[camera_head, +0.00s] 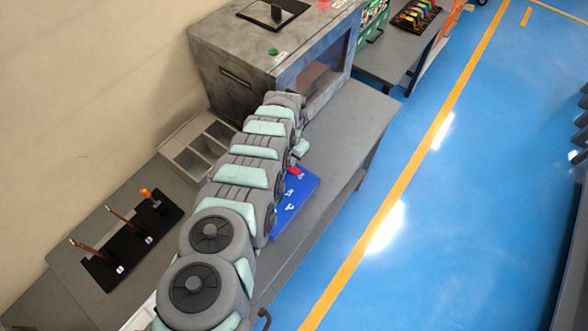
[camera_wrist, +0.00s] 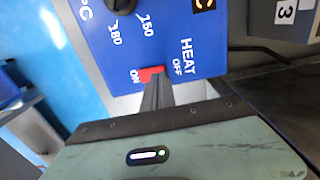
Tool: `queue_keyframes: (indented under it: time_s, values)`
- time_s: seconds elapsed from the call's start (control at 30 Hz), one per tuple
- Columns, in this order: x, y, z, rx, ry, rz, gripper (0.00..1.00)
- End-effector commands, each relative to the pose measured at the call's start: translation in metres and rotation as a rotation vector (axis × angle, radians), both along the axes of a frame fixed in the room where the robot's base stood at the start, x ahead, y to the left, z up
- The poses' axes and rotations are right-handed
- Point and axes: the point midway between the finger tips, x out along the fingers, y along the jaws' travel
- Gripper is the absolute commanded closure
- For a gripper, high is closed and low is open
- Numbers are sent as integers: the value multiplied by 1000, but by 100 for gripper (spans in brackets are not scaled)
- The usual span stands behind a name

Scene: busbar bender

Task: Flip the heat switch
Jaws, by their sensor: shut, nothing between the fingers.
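The blue heat control panel (camera_wrist: 210,40) fills the upper middle of the wrist view, with a black knob and the word HEAT. Its red heat switch (camera_wrist: 152,73) sits between the ON and OFF marks, closer to ON; I cannot tell which way it is tipped. My gripper (camera_wrist: 156,82) is shut and empty, its fingertips at the switch's lower edge and hiding part of it. I cannot tell whether they touch. In the head view the blue panel (camera_head: 297,205) and red switch (camera_head: 295,171) show beside my arm, which hides the gripper fingers.
A grey metal machine (camera_head: 262,50) stands behind my arm on the grey bench (camera_head: 350,125). A compartment tray (camera_head: 190,150) lies left of it. A black rack (camera_head: 135,235) with upright rods is at lower left. The blue floor (camera_head: 480,200) at right is open.

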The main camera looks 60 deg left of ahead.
Motion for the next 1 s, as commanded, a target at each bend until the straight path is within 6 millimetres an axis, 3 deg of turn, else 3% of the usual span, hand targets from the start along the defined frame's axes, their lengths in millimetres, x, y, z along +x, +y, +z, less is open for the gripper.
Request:
queue_keyframes:
  time_s: [1.0]
  values:
    - [0, 0, -11, 0, 0, 0, 100]
